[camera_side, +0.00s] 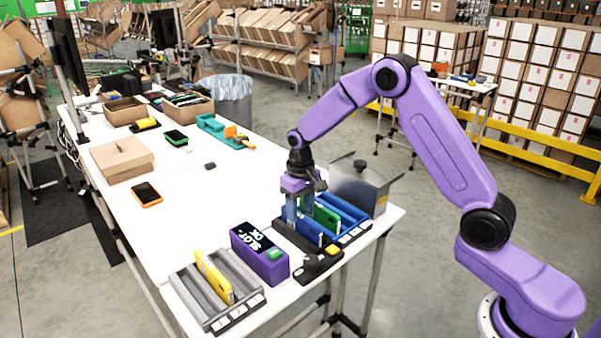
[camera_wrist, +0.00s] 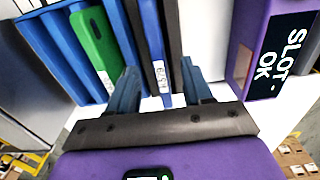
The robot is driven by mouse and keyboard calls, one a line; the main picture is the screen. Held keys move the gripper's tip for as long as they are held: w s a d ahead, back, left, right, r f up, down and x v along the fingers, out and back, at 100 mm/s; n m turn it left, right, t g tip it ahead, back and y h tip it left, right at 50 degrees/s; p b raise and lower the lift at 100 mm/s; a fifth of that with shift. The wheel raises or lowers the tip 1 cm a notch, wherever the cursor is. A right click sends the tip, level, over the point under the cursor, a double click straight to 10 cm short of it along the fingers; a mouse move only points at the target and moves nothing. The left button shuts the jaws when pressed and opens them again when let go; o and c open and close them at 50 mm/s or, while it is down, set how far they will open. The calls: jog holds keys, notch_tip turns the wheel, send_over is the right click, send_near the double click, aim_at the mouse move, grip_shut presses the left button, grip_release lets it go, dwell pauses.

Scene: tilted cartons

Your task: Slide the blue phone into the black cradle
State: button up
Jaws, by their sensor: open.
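The blue phone (camera_wrist: 150,38) stands on edge in the slot of the black cradle (camera_wrist: 174,30), between its dark walls in the wrist view. In the side view the blue phone (camera_side: 309,234) shows partly below my fingers, and the black cradle (camera_side: 286,237) is partly hidden. My gripper (camera_side: 301,211) is above the cradle, pointing down. In the wrist view my gripper (camera_wrist: 158,72) is open, with one finger on each side of the phone and visible gaps. Whether the phone rests fully on the slot floor is hidden.
A blue rack (camera_side: 347,212) holding a green phone (camera_side: 327,221) stands close beside the cradle. A purple box (camera_side: 259,266) reads "SLOT OK". A grey rack (camera_side: 190,290) holds a yellow phone (camera_side: 214,277). A metal bin (camera_side: 358,187) stands behind. The table's middle is mostly clear.

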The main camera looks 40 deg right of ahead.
notch_tip(320, 180, up, 14)
jog(key=shift+r, duration=0.15)
jog(key=shift+r, duration=0.1)
dwell(0.3)
notch_tip(320, 180, up, 7)
dwell(0.7)
dwell(0.3)
jog(key=s+a+f+n, duration=0.2)
jog(key=s+a+n, duration=0.15)
jog(key=s, duration=0.55)
jog(key=s+a+f+n, duration=0.1)
jog(key=s+a+n, duration=0.25)
jog(key=s, duration=0.45)
jog(key=s+d+f+n, duration=0.2)
jog(key=s+f, duration=0.1)
jog(key=s, duration=0.7)
jog(key=s+d+f+n, duration=0.2)
jog(key=s+f+n, duration=0.1)
jog(key=s, duration=0.7)
jog(key=shift+s+d+f+n, duration=0.25)
jog(key=shift+s+f+n, duration=0.1)
jog(key=shift+f, duration=0.1)
